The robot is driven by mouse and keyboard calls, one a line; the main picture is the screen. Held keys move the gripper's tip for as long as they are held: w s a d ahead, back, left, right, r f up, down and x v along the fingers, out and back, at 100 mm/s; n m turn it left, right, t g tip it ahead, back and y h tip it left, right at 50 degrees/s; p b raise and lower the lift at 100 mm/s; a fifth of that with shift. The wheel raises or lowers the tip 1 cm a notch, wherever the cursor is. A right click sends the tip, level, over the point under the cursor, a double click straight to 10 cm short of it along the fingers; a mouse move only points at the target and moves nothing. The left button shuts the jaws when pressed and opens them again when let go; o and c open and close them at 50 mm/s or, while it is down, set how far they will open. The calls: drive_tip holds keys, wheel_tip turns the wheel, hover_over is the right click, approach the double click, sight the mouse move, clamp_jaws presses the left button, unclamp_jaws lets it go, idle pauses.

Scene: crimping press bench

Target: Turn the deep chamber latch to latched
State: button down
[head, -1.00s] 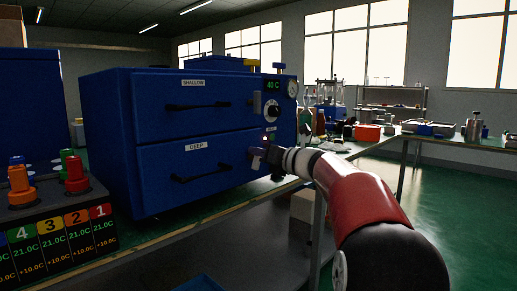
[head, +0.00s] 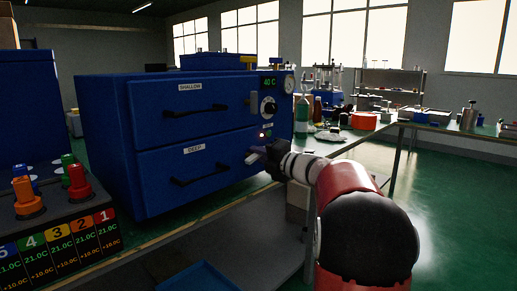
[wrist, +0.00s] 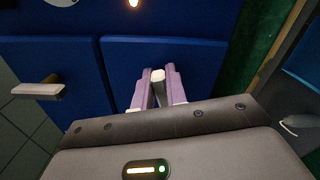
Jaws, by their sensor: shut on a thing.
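The deep chamber (head: 190,168) is the lower blue drawer front, labelled DEEP, with a black bar handle. My gripper (head: 256,154) is at the right edge of this drawer, and its purple fingers also show in the wrist view (wrist: 158,88). The fingers are shut on the deep chamber latch (wrist: 158,76), a narrow lever whose pale tip shows between them. In the head view the gripper hides most of the latch, so I cannot tell its exact angle.
The shallow chamber (head: 190,105) is above, with its own grey latch (head: 253,103). A control panel with a knob (head: 268,107) is at the right. Coloured plugs (head: 77,181) stand front left. A lit lamp (wrist: 133,3) is near the gripper.

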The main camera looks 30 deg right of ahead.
drive_tip(key=shift+f+m, duration=0.25)
drive_tip(key=shift+m, duration=1.25)
drive_tip(key=c, duration=1.4)
unclamp_jaws()
drive_tip(key=shift+c, duration=0.2)
drive_tip(key=v, duration=0.8)
drive_tip(key=shift+b, duration=0.4)
drive_tip(key=shift+w, duration=0.1)
